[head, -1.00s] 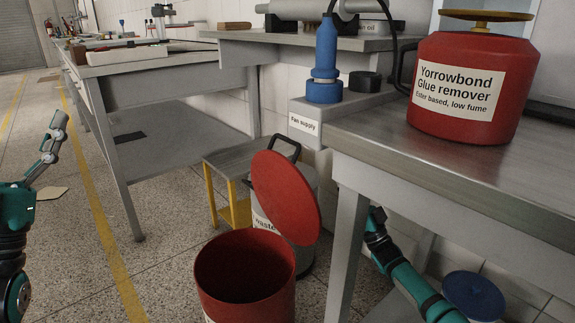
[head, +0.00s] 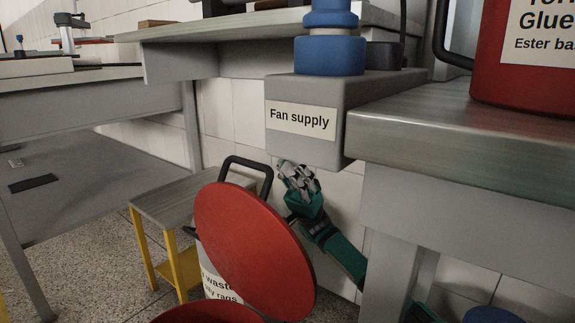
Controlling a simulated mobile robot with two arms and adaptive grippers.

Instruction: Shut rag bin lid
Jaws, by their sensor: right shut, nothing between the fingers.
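The red round lid (head: 255,250) stands raised and tilted behind the mouth of the red bin (head: 208,314), whose rim shows only at the bottom edge. Behind the lid is a pale container with a label (head: 216,285) reading partly "waste" and "rags"; the lid hides much of it. My right gripper (head: 298,170) is shut and empty, just right of the lid's upper edge and below the fan supply box. Whether it touches the lid cannot be told. My left gripper is out of view.
The grey fan supply box (head: 350,110) hangs close above my right gripper. The steel bench (head: 450,140) and its leg stand at right, partly hiding my right arm. A yellow-legged stool (head: 170,205) and a black handle (head: 250,163) are left.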

